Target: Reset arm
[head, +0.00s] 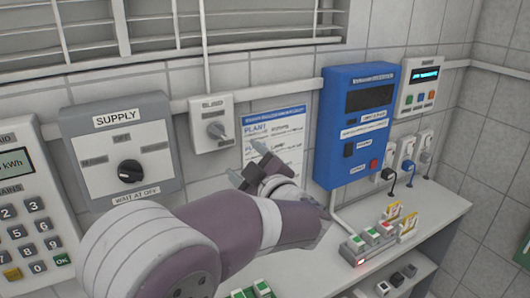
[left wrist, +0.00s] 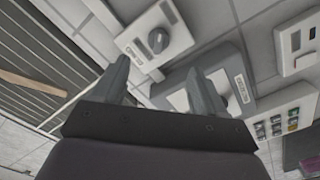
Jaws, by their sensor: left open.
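My left gripper (head: 246,160) is raised in front of the wall, below and right of the BLIND knob switch (head: 215,122) and in front of the plant notice (head: 277,140). Its two fingers are apart with nothing between them. In the left wrist view my left gripper (left wrist: 160,78) also shows spread fingers, with the knob switch (left wrist: 157,40) beyond them. I cannot tell the exact gap to the wall, but no contact shows. My left forearm hides part of the counter and lower wall. My right gripper is not in either view.
The grey SUPPLY box (head: 120,150) with a black dial and a keypad panel (head: 35,215) are on the wall at left. A blue unit (head: 357,125) hangs right of the gripper. A switch strip (head: 372,240) with tags lies on the counter (head: 435,220). Sockets hold plugs.

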